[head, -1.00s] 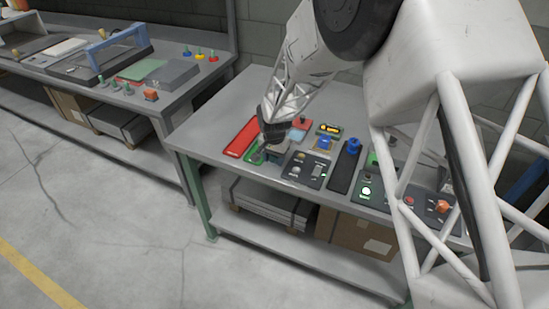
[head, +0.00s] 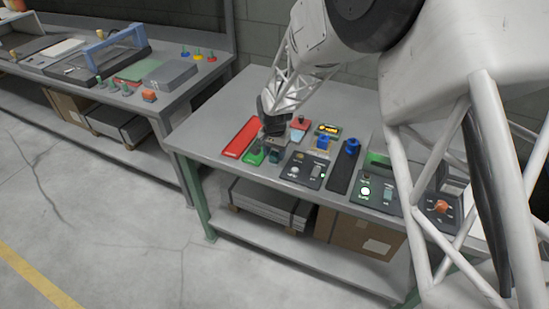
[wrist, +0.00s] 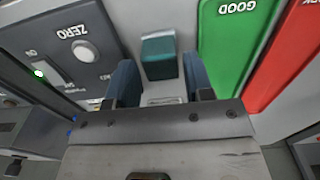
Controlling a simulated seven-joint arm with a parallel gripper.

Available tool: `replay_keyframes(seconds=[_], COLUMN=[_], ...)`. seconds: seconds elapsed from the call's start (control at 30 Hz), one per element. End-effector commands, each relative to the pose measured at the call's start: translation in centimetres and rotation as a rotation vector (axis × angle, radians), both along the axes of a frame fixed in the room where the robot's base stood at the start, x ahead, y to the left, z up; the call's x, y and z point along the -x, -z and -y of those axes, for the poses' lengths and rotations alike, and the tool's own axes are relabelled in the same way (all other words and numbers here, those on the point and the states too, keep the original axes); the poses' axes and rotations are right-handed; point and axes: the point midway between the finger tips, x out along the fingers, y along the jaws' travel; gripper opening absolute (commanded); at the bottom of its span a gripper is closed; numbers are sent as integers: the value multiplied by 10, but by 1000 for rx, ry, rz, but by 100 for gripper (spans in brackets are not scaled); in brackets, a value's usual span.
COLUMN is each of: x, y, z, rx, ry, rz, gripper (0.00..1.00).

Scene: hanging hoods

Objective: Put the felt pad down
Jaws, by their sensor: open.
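A small teal block, which seems to be the felt pad (wrist: 159,55), stands on a light grey surface in the wrist view. It lies between a dark panel marked ZERO and a green strip marked GOOD. In the head view the pad (head: 275,154) shows just below my gripper (head: 268,134). In the wrist view my gripper (wrist: 159,80) is open, with one dark blue finger to each side of the pad's line. Gaps show between the pad and both fingers. Whether the pad's lower edge reaches between the fingertips is hard to tell.
The green strip (wrist: 228,35) and a red strip (wrist: 292,65) lie right of the pad in the wrist view. The ZERO panel (wrist: 60,45) is at left. In the head view, a blue-knobbed dark panel (head: 344,168) and other panels crowd the bench's right. The bench's back left is bare.

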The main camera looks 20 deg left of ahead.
Motion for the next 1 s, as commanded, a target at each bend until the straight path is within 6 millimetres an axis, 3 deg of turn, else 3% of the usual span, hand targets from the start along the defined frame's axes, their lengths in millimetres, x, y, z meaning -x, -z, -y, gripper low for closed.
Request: replay_keyframes(seconds=[0.3, 0.5, 1.0], x=[1, 1, 1], y=[-57, -79, -89], z=[-2, -2, -2], rx=[-4, -3, -3], ry=[0, -1, -1], rz=[3, 2, 2], gripper=[48, 48, 48])
